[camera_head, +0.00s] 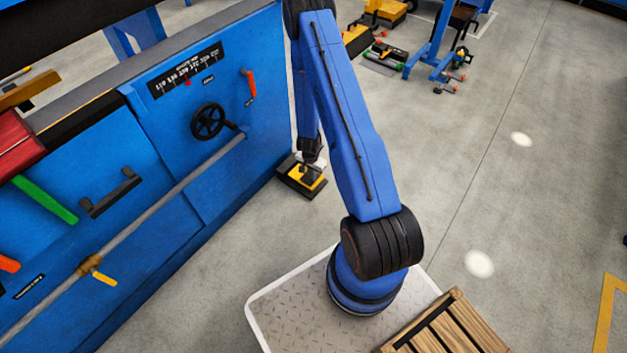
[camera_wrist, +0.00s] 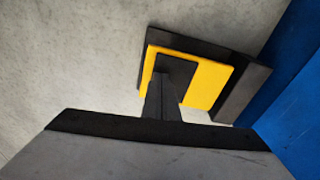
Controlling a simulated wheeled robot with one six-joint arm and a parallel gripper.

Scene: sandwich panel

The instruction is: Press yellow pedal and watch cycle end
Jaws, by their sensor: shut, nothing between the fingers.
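The yellow pedal (camera_head: 315,182) sits in a dark base on the floor, at the near right corner of the blue machine. In the wrist view the yellow pedal (camera_wrist: 213,80) shows as a flat plate with a dark patch over its middle. My gripper (camera_head: 307,168) points down over the pedal, its fingers closed and empty. In the wrist view my gripper (camera_wrist: 162,92) overlaps the pedal's left part. I cannot tell whether the fingertips touch the pedal or hover just above it.
The blue machine (camera_head: 70,170) stands close to the left of my arm, with a handwheel (camera_head: 208,121), an orange-red lever (camera_head: 249,86) and a long grey bar (camera_head: 170,195). A wooden pallet (camera_head: 455,325) lies at the bottom. Open concrete floor (camera_head: 540,200) extends right.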

